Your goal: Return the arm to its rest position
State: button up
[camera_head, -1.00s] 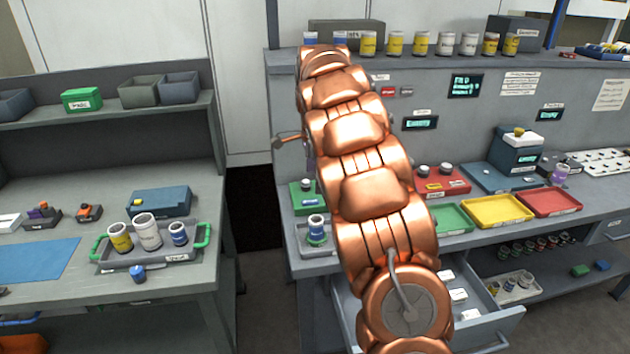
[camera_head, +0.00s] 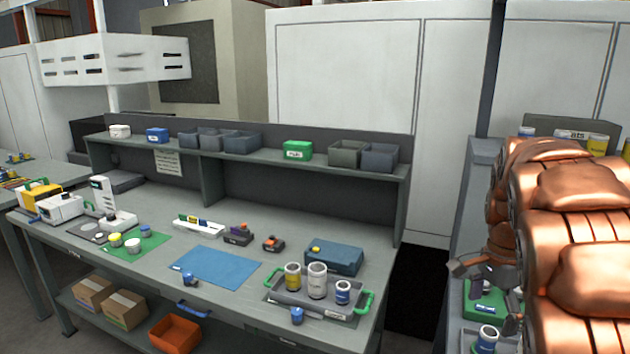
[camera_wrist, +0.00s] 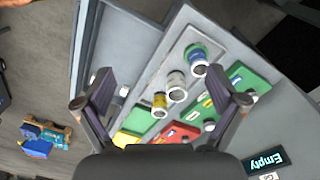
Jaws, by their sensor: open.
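My copper-coloured arm (camera_head: 580,240) fills the right edge of the head view, in front of the right-hand bench. My gripper (camera_wrist: 160,82) is open in the wrist view, its two dark fingers spread wide with nothing held between them. Beyond the fingers, below in the wrist view, stand a yellow jar (camera_wrist: 160,99), a white jar (camera_wrist: 177,83) and a blue jar (camera_wrist: 199,68) on a grey surface. In the head view, a dark part of my gripper shows left of the arm, near a green box (camera_head: 487,300); its fingertips are unclear there.
The left bench (camera_head: 150,205) carries a blue mat (camera_head: 215,270), a grey tray (camera_head: 275,297) with three jars, and a blue case (camera_head: 333,257). A dark gap (camera_head: 417,290) separates the benches. A display reading "Empty" (camera_wrist: 266,162) is close to the right finger.

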jog(key=s+a+f+n, duration=0.2)
jog(key=s+a+n, duration=0.3)
jog(key=s, duration=0.4)
jog(key=s+a+f+n, duration=0.2)
jog(key=s+a+n, duration=0.3)
jog(key=s, duration=0.5)
jog(key=s+a+f+n+g, duration=0.1)
jog(key=s+a+f+n, duration=0.2)
jog(key=s, duration=0.6)
jog(key=a+n, duration=0.2)
jog(key=n, duration=0.1)
jog(key=shift+s+a, duration=0.2)
